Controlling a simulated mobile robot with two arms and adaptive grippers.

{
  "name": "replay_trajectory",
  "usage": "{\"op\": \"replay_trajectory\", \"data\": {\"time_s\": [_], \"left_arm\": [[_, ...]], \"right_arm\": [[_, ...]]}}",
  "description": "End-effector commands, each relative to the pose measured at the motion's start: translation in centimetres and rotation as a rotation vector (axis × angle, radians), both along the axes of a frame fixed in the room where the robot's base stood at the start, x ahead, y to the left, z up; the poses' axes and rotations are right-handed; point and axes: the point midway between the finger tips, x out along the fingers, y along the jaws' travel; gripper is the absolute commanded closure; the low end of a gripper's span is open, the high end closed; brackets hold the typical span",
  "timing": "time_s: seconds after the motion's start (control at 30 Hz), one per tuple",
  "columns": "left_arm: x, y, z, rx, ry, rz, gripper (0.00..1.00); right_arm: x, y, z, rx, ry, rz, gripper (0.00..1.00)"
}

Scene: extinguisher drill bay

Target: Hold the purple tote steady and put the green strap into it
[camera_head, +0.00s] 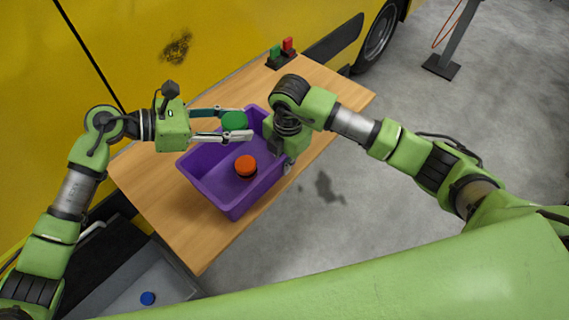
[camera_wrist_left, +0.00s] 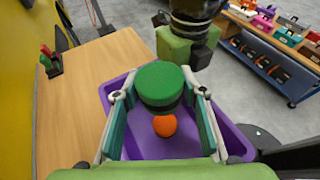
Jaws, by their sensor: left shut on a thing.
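The purple tote (camera_head: 233,208) stands on the wooden table, with an orange round thing (camera_head: 246,165) inside it. My left gripper (camera_head: 236,124) is shut on the green strap (camera_head: 234,120), a round green coil with a dark lower part. It holds the strap over the tote, and the left wrist view shows the strap (camera_wrist_left: 160,84) between the fingers with the orange thing beyond it. My right gripper (camera_head: 288,166) points down at the tote's right wall. Its fingers are mostly hidden, so I cannot tell whether they are shut on the rim.
The wooden table (camera_head: 160,205) has bare room left of the tote. A small holder with green and red pieces (camera_head: 282,54) stands at its far end. A yellow vehicle (camera_head: 190,40) is close along the left. A grey bin with a blue thing (camera_head: 148,298) is below the near edge.

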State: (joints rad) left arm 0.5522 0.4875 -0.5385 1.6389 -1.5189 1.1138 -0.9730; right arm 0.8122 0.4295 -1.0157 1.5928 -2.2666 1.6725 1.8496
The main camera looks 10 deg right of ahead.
Motion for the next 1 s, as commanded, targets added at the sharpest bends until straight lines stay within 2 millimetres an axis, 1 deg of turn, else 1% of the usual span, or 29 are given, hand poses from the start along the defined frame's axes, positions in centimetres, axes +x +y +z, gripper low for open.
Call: {"op": "replay_trajectory", "data": {"time_s": [1.0], "left_arm": [[0.0, -0.1, -7.1, -0.002, 0.0, 0.0, 0.89]], "right_arm": [[0.1, 0.0, 0.1, 0.0, -0.002, -0.001, 1.0]]}}
